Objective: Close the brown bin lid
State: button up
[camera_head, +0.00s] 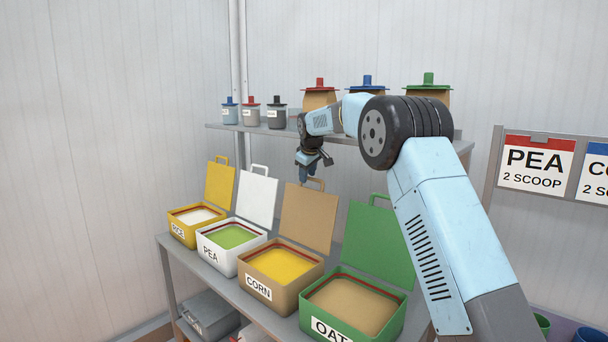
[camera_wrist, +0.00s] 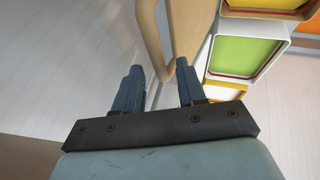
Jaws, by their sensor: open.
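The brown bin (camera_head: 258,284) labelled CORN stands on the table and holds yellow contents. Its brown lid (camera_head: 308,218) stands open, nearly upright, with a loop handle (camera_head: 316,181) on its top edge. My gripper (camera_head: 306,175) is at the top of this lid, beside the handle. In the wrist view my gripper (camera_wrist: 158,68) is open, and the lid's handle (camera_wrist: 148,42) reaches toward the gap between the fingers. The lid panel (camera_wrist: 190,28) shows just beyond. I cannot tell whether the fingers touch the handle.
The yellow RICE bin (camera_head: 180,232), white PEA bin (camera_head: 213,256) and green OAT bin (camera_head: 376,324) stand in the same row with upright open lids. A shelf (camera_head: 260,131) with several lidded containers is behind. The green lid (camera_head: 376,245) rises close to the brown one.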

jog(key=shift+c, duration=0.3)
grip_shut()
